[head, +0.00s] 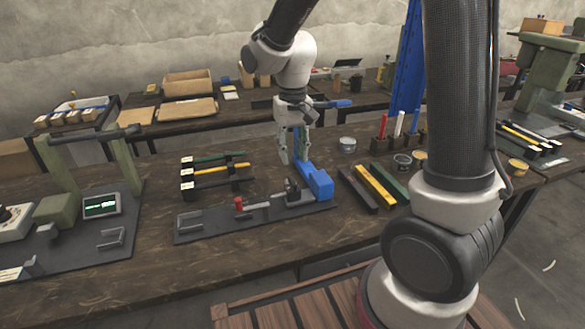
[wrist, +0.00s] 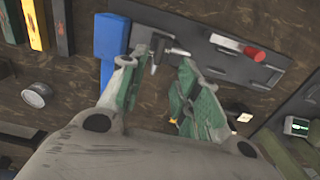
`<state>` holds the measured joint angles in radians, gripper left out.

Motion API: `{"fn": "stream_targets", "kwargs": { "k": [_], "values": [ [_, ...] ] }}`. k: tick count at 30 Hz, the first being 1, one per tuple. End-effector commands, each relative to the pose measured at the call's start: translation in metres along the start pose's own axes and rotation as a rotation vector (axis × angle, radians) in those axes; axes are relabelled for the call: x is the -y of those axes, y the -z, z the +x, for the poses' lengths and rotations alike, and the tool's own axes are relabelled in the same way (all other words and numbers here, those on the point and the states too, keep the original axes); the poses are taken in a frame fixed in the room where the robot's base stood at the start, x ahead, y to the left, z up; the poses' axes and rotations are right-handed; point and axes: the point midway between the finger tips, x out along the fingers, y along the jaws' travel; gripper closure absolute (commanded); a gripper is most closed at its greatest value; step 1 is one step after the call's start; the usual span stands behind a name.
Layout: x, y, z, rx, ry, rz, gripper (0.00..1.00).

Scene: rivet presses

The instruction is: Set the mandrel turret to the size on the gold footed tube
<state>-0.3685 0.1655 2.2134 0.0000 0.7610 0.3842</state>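My gripper (head: 293,158) points down over the rivet press on the near bench. In the wrist view its two green-padded fingers (wrist: 156,66) are apart, with nothing held between them. A small dark turret-like part (head: 292,188) with a pale pin sits on the press plate beside the blue block (head: 319,183). In the wrist view this dark part (wrist: 159,48) shows between and just beyond the fingertips; I cannot tell whether they touch it. A yellow bar-like piece (head: 222,168) lies on a rack to the left; I cannot tell whether it is the gold footed tube. No size marking is readable.
The press plate (head: 212,228) carries a red-ended lever (head: 239,203). Black, yellow and green bars (head: 374,185) lie to the right, near small tins (head: 347,144). A green-framed station with a lit display (head: 101,205) stands left. Bare bench lies in front of the plate.

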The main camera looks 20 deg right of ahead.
Motion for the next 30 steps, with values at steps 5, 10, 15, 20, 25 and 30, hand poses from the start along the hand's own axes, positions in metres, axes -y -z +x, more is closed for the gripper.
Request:
{"fn": "stream_targets", "kwargs": {
  "k": [5, 10, 15, 20, 25, 30],
  "values": [
    [0.000, 0.000, -0.025, -0.001, 0.000, 0.000, 0.68],
    [0.000, 0.000, -0.033, 0.000, 0.000, 0.000, 0.68],
    [0.000, 0.000, -0.032, 0.001, 0.000, 0.000, 0.68],
    [0.000, 0.000, -0.032, 0.001, 0.000, 0.000, 0.68],
    [-0.002, -0.004, -0.031, 0.017, -0.006, -0.066, 0.68],
    [-0.027, -0.050, -0.038, 0.056, -0.015, -0.190, 0.68]
  ]
}}
